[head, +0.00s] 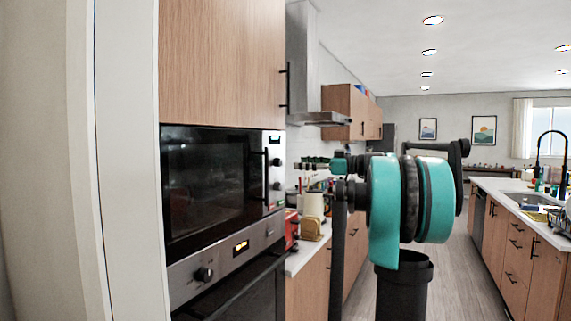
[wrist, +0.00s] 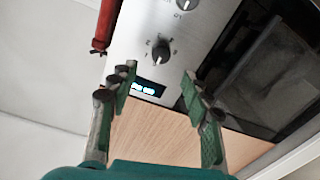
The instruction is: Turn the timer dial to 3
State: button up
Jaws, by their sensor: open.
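In the wrist view a black dial (wrist: 161,53) sits on a silver panel, with marks around it too small to read. A lit display (wrist: 147,88) is beside it, and a second dial (wrist: 188,4) is cut off at the top edge. I cannot tell which dial is the timer. The same panel shows in the head view with an upper dial (head: 277,161) and a lower dial (head: 277,185). My gripper (wrist: 158,78) is open and empty. Its fingers appear on either side of the display, with the nearer dial just past the fingertips and apart from them.
The panel belongs to a built-in microwave (head: 213,185) with a black vertical handle (head: 266,175). An oven with its own knob (head: 203,274) is below. A wooden cabinet (head: 222,60) is above. A red object (wrist: 107,28) lies beside the panel. Open floor (head: 455,280) is at right.

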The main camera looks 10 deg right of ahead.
aim_at(281, 162)
jog(key=x, duration=0.8)
jog(key=shift+d, duration=0.1)
grip_shut()
